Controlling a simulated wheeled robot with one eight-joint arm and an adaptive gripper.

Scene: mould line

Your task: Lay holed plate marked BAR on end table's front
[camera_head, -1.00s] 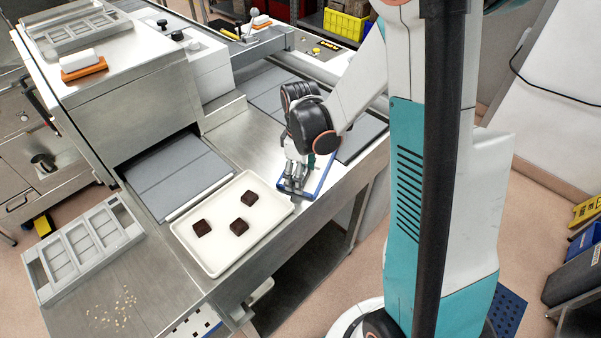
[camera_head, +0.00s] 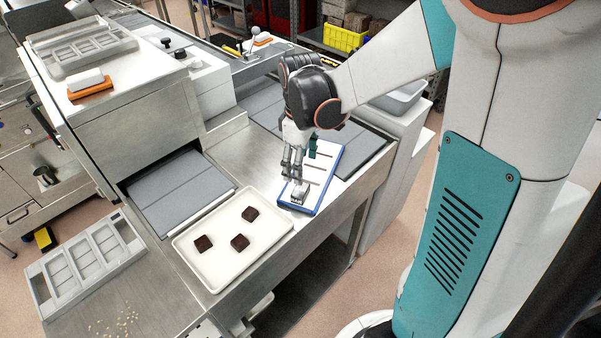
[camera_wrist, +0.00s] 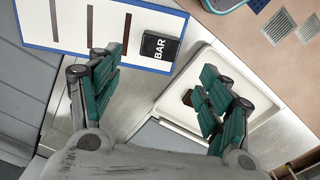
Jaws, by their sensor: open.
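The holed plate marked BAR (camera_head: 327,160) is white with a blue rim and dark slots. It lies flat on the steel table top (camera_head: 232,150), at the front edge right of the cream tray. In the wrist view the plate (camera_wrist: 73,35) shows several slots and a black block lettered BAR (camera_wrist: 158,46) at one end. My gripper (camera_head: 293,168) points down over the near end of the plate, by the block. In the wrist view my gripper (camera_wrist: 163,92) has its teal-padded fingers spread wide with nothing between them. The fingers and wrist hide part of the plate.
A cream tray (camera_head: 262,255) with three dark chocolate pieces stands just left of the plate. A grey belt (camera_head: 180,190) lies behind the tray, another (camera_head: 268,85) beyond the plate. A grey frame mould (camera_head: 85,262) sits at left. Floor lies past the front edge.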

